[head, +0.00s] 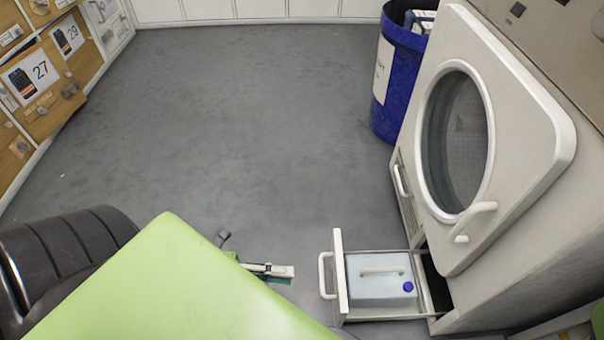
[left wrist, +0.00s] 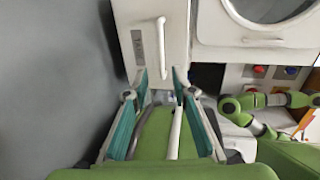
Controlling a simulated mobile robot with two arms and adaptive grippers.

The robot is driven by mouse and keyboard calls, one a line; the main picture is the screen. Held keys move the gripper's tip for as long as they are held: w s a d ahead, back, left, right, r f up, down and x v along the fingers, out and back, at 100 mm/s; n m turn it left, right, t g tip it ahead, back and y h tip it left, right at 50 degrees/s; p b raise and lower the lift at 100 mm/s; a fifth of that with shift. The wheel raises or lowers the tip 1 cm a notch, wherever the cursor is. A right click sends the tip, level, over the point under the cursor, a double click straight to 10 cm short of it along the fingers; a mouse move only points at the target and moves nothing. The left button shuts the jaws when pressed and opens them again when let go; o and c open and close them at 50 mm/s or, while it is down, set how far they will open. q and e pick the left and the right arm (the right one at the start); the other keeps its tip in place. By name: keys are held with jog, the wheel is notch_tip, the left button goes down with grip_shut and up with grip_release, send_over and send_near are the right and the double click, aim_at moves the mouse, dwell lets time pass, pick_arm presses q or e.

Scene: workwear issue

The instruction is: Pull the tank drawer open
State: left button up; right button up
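The tank drawer (head: 338,272) stands open at the lower right of the head view, out from the machine. A pale blue tank (head: 370,289) with a white handle and blue cap sits inside it. The drawer's white handle (head: 325,276) is on its front. My left gripper (head: 270,272) is left of that handle, apart from it. In the left wrist view my left gripper (left wrist: 160,86) has its teal-padded fingers spread, with nothing held between them. A labelled white front (left wrist: 148,30) with a white handle (left wrist: 162,48) is ahead of the fingers. My right gripper cannot be made out.
The white machine (head: 540,110) with a round door window fills the right side. A blue bin (head: 400,85) stands behind it. Numbered wooden lockers (head: 45,75) line the left wall. The grey floor (head: 230,130) between is clear.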

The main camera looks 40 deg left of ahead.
pick_arm(q)
jog(key=v, duration=0.3)
jog(key=shift+s+a+r, duration=0.1)
jog(key=shift+s+a, duration=0.15)
jog(key=shift+a, duration=0.05)
dwell(0.4)
